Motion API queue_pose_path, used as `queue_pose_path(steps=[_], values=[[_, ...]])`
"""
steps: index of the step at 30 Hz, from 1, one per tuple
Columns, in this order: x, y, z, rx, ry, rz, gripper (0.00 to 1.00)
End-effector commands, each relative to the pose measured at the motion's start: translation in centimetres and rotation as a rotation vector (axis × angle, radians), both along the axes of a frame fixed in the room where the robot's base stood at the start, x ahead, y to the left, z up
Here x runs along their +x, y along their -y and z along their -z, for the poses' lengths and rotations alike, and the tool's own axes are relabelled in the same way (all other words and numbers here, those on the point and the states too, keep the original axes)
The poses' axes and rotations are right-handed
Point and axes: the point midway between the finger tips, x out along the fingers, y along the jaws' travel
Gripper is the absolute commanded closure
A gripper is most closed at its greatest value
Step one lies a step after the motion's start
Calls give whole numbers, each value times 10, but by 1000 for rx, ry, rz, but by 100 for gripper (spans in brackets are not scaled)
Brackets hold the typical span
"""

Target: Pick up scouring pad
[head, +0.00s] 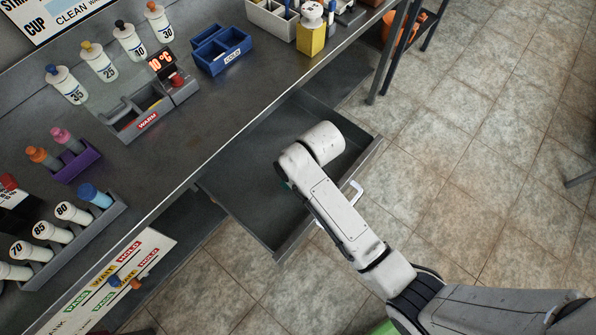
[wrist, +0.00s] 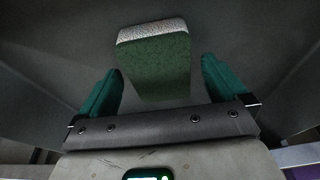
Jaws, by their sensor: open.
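The scouring pad (wrist: 156,65) shows in the wrist view as a green block with a pale grey, speckled edge along its far side. It lies on the dark floor of the open drawer. My gripper (wrist: 162,82) is open, with one green finger to the left of the pad and one to the right. The pad's near part lies between the fingers and its far part extends beyond them. I cannot tell how high the fingers are above the drawer floor.
The drawer walls surround my gripper, and the drawer has a white handle (head: 357,194) at its front. The steel counter (head: 215,105) overhangs the drawer's back. It carries a blue box (head: 222,50), a grey warming tray (head: 140,112) and bottles. Tiled floor (head: 480,150) is open at right.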

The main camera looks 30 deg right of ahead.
Motion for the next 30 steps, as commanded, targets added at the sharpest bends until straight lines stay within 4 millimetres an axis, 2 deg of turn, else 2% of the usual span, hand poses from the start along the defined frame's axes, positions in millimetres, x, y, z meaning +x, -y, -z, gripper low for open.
queue_pose_path(steps=[5,25,30], values=[[0,0,0,0,0,0,1],[0,0,0,0,0,0,64],[0,0,0,0,0,0,65]])
